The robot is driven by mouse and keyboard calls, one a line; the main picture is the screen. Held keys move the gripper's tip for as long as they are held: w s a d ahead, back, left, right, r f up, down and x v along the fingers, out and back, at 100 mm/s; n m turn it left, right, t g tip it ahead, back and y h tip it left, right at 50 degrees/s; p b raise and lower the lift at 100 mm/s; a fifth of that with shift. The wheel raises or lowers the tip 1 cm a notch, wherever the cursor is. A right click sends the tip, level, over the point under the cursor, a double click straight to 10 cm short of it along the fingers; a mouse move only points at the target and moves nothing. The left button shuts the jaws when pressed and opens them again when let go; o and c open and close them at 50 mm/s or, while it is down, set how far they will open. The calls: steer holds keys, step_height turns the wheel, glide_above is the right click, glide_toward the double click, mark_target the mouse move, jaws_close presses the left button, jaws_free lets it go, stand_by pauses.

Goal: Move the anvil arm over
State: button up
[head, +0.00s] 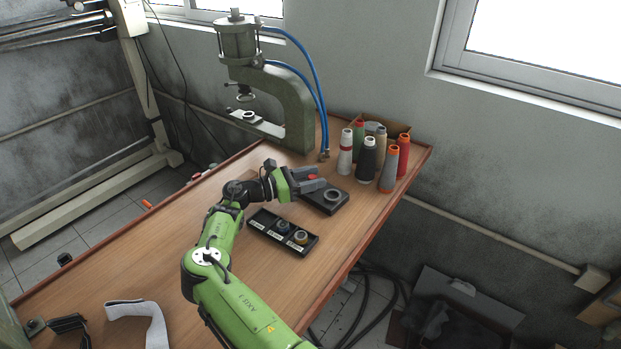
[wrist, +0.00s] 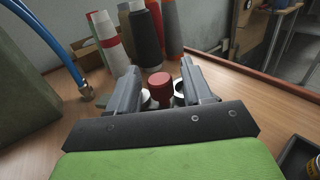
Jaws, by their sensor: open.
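A green-grey press (head: 290,108) stands at the back of the table. A flat metal arm (head: 268,127), which looks like the anvil arm, sticks out to the left under its ram, with a pale ring (head: 249,116) on it. My gripper (head: 316,178) is well in front of the press, low over a black block (head: 338,207) with a metal ring (head: 332,195). In the wrist view my gripper (wrist: 162,72) is open, with a red knob (wrist: 160,86) between its fingers. I cannot tell whether either finger touches the knob. The knob's base is partly hidden.
Thread spools (head: 367,160) stand right of the press, beyond my gripper. A black tray (head: 262,216) with small round parts lies in front of the block. Blue hoses (head: 318,85) hang beside the press. A white strap (head: 155,325) lies at the near left; the left tabletop is mostly clear.

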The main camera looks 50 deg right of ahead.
steer(key=v, duration=1.5)
steer(key=shift+w+a, duration=0.25)
steer(key=shift+a, duration=0.1)
